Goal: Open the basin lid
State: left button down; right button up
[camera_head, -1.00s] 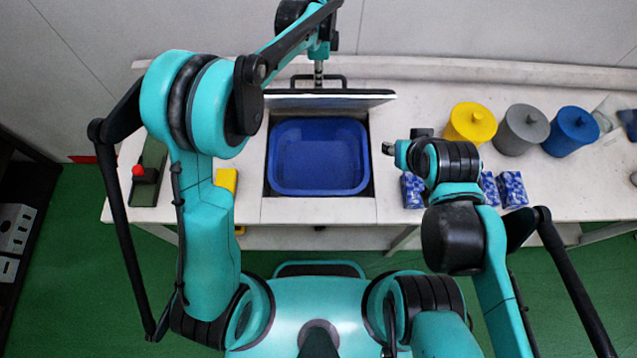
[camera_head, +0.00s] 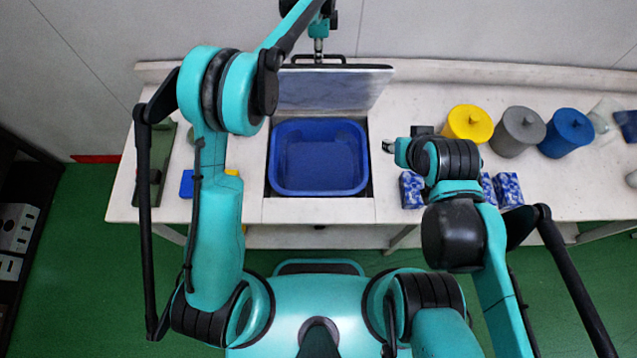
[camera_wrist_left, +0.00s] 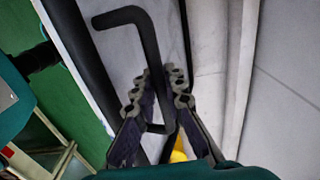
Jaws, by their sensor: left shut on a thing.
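The basin lid (camera_head: 335,90) is raised behind the blue basin (camera_head: 318,160) and tilted back, its grey inner face toward the head camera. Its dark bar handle (camera_head: 340,58) shows above the top edge. My left gripper (camera_head: 318,57) is at this handle. In the left wrist view the bent handle (camera_wrist_left: 128,17) runs down between the fingers of my left gripper (camera_wrist_left: 160,85), which is shut on it. The basin sits uncovered in the table opening. My right gripper (camera_head: 388,147) is apart from the lid, right of the basin; its jaws are too small to judge.
Yellow (camera_head: 469,124), grey (camera_head: 518,131) and blue (camera_head: 567,132) lidded pots stand at the right on the white table (camera_head: 418,91). Blue patterned blocks (camera_head: 507,189) lie near the front edge. A wall rises close behind the table.

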pick_arm(q)
jog(key=shift+w+r, duration=0.1)
jog(key=shift+w, duration=0.4)
jog(key=w, duration=0.1)
jog(key=w+p, duration=0.2)
jog(key=w, duration=0.1)
jog(key=shift+w+r, duration=0.1)
jog(key=shift+r, duration=0.2)
